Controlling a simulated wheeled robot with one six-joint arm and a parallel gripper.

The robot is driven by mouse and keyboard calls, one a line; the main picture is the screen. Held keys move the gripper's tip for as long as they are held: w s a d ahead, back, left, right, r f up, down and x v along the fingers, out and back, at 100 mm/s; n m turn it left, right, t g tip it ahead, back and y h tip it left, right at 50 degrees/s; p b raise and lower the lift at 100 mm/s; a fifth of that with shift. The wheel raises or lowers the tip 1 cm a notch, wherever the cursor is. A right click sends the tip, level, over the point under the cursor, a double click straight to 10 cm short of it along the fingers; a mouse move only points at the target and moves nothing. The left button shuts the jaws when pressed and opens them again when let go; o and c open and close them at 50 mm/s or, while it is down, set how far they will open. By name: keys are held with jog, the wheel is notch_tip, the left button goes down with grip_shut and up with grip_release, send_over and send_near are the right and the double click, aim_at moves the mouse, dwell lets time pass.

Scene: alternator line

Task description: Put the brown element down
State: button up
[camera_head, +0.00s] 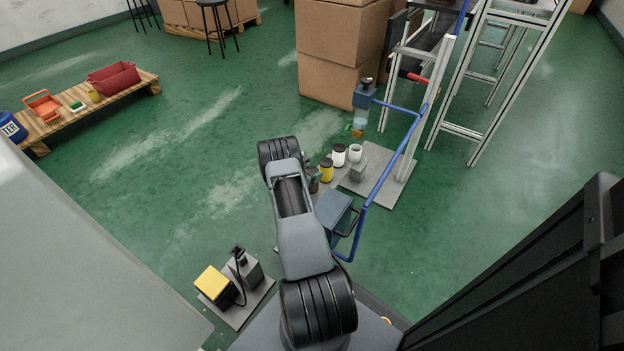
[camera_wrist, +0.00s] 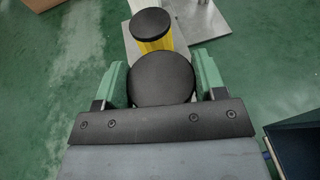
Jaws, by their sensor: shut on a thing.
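My gripper (camera_wrist: 162,78) is shut on a round element with a black top (camera_wrist: 161,77), which sits between its two green fingers. Its side is hidden from above in the wrist view. In the head view a small dark brownish element (camera_head: 314,186) shows beside my arm, partly covered by it; I take it to be the held one. My gripper is mostly hidden behind my arm there. I cannot tell whether the held element touches a surface below.
A yellow element with a black top (camera_head: 326,171) stands just beyond, close to the held one; two white ones (camera_head: 339,156) stand past it. A grey plate (camera_head: 400,197) lies around there. A blue frame (camera_head: 368,200) and a blue box (camera_head: 333,209) are close on the right.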

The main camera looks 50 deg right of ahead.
jog(key=shift+f+b, duration=0.5)
jog(key=shift+f, duration=1)
jog(key=shift+f, duration=0.15)
jog(key=o, duration=1.2)
jog(key=shift+o, duration=0.2)
